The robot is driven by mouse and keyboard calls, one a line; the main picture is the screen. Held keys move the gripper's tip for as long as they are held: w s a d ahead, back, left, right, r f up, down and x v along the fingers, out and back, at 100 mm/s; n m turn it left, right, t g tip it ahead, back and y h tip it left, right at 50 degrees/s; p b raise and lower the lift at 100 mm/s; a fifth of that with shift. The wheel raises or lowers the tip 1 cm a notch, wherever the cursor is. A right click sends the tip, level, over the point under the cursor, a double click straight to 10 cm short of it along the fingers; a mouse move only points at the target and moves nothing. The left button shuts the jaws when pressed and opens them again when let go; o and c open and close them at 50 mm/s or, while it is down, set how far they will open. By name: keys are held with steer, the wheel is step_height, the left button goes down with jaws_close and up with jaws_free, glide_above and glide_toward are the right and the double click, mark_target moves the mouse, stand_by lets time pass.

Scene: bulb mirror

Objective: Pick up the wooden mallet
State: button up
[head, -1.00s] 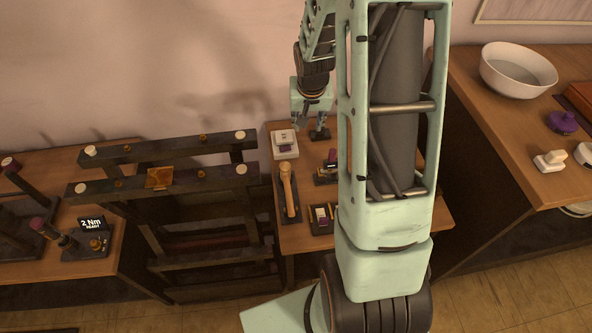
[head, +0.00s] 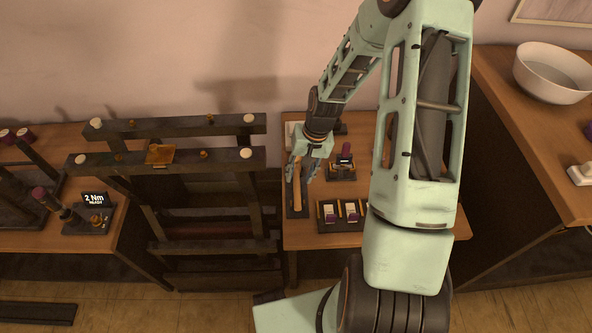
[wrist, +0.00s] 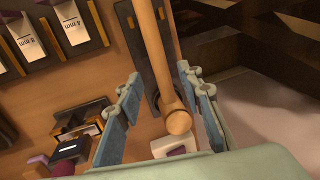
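The wooden mallet (head: 297,194) lies lengthwise on a dark narrow holder (head: 305,210) on the middle table, partly hidden by my gripper in the head view. In the wrist view its pale round handle (wrist: 152,45) runs down from the top to a rounded end (wrist: 179,122). My gripper (head: 304,174) is over the far part of the mallet. In the wrist view its two blue-grey fingers (wrist: 163,108) are spread, one on each side of the rounded end, with a visible gap on the left. Contact on the right is unclear.
A dark tray with labelled purple-and-white pieces (head: 342,215) and a purple-topped tool stand (head: 342,165) are right of the mallet. A white block (wrist: 175,146) is near the rounded end. A dark wooden rack (head: 200,160) stands left; a white bowl (head: 553,75) stands right.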

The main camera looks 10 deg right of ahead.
mark_target(297, 181)
steer(key=f, duration=0.2)
steer(key=a+f, duration=0.1)
steer(key=f, duration=0.1)
steer(key=shift+b, duration=0.3)
steer(key=shift+c, duration=0.6)
jaws_close()
